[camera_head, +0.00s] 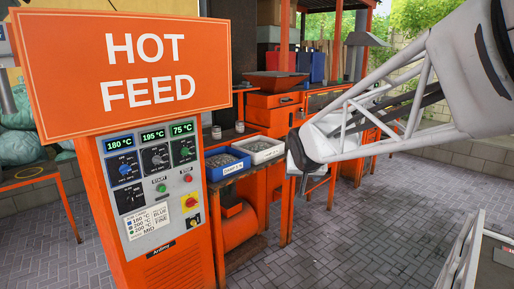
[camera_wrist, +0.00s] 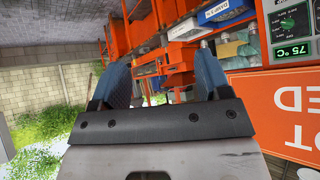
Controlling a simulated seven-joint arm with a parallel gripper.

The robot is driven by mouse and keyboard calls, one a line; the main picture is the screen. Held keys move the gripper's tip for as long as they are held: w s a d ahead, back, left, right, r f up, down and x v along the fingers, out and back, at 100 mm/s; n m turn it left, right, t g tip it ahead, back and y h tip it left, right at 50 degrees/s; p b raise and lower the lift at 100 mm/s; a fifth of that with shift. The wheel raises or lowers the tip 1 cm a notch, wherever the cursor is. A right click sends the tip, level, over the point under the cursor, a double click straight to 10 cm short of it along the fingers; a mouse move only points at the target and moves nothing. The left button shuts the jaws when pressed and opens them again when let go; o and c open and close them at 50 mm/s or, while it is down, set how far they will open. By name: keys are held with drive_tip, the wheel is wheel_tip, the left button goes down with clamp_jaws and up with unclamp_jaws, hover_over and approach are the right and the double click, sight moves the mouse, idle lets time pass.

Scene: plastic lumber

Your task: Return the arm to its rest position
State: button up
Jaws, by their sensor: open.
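My arm reaches in from the upper right in the head view, with its white truss link running down to the left. Its end hangs in the air in front of the orange machine, to the right of the trays; the jaws are too small there to make out. In the wrist view my gripper (camera_wrist: 162,72) shows two blue fingers standing well apart. Nothing is held between them; only the distant orange machinery shows through the gap.
An orange control cabinet (camera_head: 158,215) with a HOT FEED sign (camera_head: 130,72) stands at the left. A blue tray (camera_head: 226,165) and a white tray (camera_head: 259,151) of granules sit on the bench near my arm's end. The orange machine (camera_head: 275,105) is behind. Paved floor (camera_head: 350,240) is clear in front.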

drive_tip(key=s+d+f+g, duration=0.2)
drive_tip(key=s, duration=0.9)
drive_tip(key=s+d+f+g, duration=0.2)
drive_tip(key=s+f, duration=0.1)
drive_tip(key=s, duration=0.8)
drive_tip(key=s+d+f+g, duration=0.2)
drive_tip(key=s+f, duration=0.1)
drive_tip(key=s, duration=0.9)
drive_tip(key=shift+n, duration=0.3)
